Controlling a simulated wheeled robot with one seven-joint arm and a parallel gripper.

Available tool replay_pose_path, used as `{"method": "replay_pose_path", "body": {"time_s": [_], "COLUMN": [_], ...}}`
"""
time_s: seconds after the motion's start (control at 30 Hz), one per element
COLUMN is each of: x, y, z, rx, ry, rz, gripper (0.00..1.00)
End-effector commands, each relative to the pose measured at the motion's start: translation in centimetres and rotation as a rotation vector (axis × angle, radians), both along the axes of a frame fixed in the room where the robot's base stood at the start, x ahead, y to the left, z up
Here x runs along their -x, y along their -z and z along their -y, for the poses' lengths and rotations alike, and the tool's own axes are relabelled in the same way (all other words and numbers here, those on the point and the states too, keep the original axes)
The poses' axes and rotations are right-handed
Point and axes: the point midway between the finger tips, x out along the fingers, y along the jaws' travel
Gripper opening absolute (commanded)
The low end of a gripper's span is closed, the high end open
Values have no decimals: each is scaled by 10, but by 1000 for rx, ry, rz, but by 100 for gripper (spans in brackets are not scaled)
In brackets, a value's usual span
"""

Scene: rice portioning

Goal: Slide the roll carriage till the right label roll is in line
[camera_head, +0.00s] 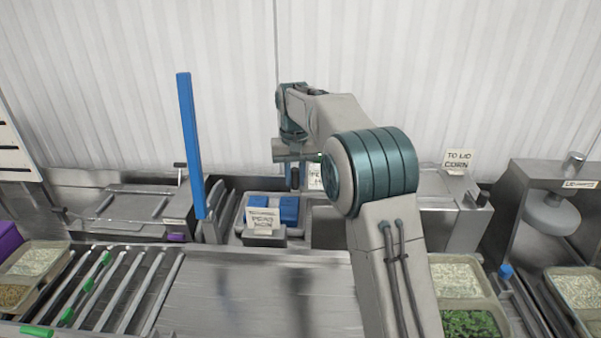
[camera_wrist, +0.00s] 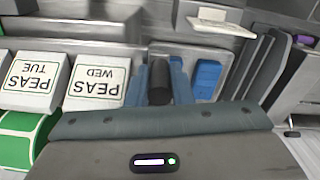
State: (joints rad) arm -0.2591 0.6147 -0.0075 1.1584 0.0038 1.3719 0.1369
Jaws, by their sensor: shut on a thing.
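My gripper (camera_wrist: 160,88) is shut on an upright dark knob (camera_wrist: 158,84), with blue sides flanking it in the wrist view. In the head view the dark knob (camera_head: 295,178) stands under my wrist, and the fingers are hard to make out. In the wrist view, upside down, two white label blocks read PEAS WED (camera_wrist: 97,84) and PEAS TUE (camera_wrist: 30,80), left of the knob. A blue block (camera_wrist: 207,76) lies right of the knob. The carriage's full extent is hidden by my arm.
A PEAS MON card (camera_head: 262,221) stands in front of the blue blocks. A tall blue post (camera_head: 190,145) rises to the left. The slatted rack (camera_head: 115,285) is at front left, and the steel counter (camera_head: 255,300) is clear. Food trays (camera_head: 466,300) stand at right.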

Motion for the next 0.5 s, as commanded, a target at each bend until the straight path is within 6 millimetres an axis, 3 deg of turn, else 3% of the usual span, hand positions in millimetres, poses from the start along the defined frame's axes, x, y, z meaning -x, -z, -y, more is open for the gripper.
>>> {"method": "replay_pose_path", "body": {"time_s": [0.2,0.23,0.5], "x": [0,0,0], "y": [-2,-2,-1], "z": [-6,-7,-5], "rx": [-6,-6,-5], "ry": [-8,-9,-6], "rz": [7,7,5], "gripper": [0,28,29]}}
